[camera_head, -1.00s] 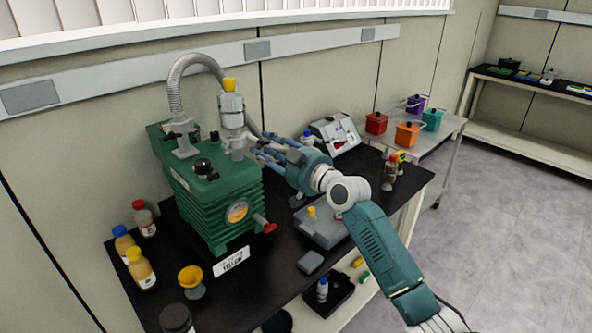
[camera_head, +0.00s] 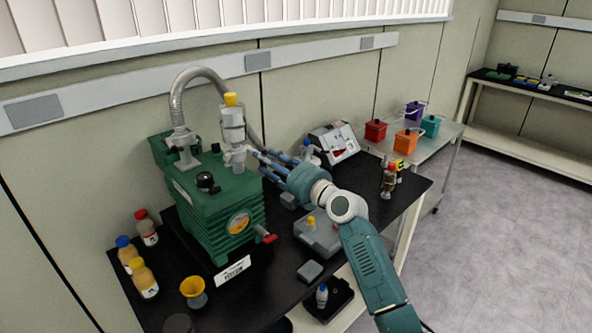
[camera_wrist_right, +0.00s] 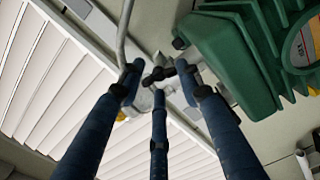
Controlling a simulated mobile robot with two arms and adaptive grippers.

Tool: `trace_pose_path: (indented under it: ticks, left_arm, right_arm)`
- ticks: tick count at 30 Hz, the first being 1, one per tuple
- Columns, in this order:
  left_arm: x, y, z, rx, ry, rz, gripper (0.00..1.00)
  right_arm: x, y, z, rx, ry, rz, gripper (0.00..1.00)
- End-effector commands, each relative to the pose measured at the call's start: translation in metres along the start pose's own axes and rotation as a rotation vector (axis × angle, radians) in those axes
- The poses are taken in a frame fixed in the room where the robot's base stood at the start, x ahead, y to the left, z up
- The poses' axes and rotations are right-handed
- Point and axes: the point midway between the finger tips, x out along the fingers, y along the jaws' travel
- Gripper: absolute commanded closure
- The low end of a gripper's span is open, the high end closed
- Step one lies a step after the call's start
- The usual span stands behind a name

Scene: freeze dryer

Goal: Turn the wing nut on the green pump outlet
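The green pump (camera_head: 225,205) stands on the black bench top, with a clear outlet trap (camera_head: 233,125) with a yellow cap on its upper right. A small dark wing nut (camera_wrist_right: 158,76) shows in the right wrist view, between the ends of my fingers. My right gripper (camera_head: 262,162) reaches in from the right, beside the outlet, its blue fingers pointing at it. In the right wrist view the three fingers of the right gripper (camera_wrist_right: 158,82) are apart around the wing nut. I cannot tell whether they touch it. In the head view the fingers hide the nut. My left gripper is out of view.
A grey hose (camera_head: 178,100) arches over the pump. Bottles (camera_head: 143,278) and a yellow funnel (camera_head: 194,290) stand at the front left. A grey case (camera_head: 318,236) lies below my right arm. A white instrument (camera_head: 334,143) stands behind the gripper.

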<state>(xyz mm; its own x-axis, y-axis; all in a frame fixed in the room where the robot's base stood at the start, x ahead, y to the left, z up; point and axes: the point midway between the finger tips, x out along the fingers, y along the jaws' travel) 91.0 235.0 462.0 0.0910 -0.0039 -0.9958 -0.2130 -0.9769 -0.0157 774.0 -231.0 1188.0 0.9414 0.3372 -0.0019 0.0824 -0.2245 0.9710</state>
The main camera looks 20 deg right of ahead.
Motion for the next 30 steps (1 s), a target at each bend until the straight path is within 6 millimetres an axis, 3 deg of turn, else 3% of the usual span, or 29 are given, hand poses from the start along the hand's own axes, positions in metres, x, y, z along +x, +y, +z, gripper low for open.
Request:
trace_pose_path:
  ticks: [4, 6, 18, 24, 30]
  left_arm:
    - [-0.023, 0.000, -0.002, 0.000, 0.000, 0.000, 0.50]
    - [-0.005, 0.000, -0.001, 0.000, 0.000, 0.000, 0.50]
    - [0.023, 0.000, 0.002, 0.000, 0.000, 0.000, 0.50]
    - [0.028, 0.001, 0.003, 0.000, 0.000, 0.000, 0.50]
    - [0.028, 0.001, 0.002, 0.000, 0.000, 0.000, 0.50]
  right_arm:
    - [0.000, 0.008, -0.001, -0.111, -0.002, 0.004, 0.66]
    - [-0.017, -0.002, 0.004, -0.124, -0.004, 0.004, 0.66]
    - [-0.089, -0.002, 0.002, -0.120, -0.001, 0.002, 0.66]
    - [-0.105, 0.000, 0.001, -0.116, 0.000, 0.002, 0.66]
    - [-0.108, 0.001, 0.000, -0.115, 0.000, 0.001, 0.66]
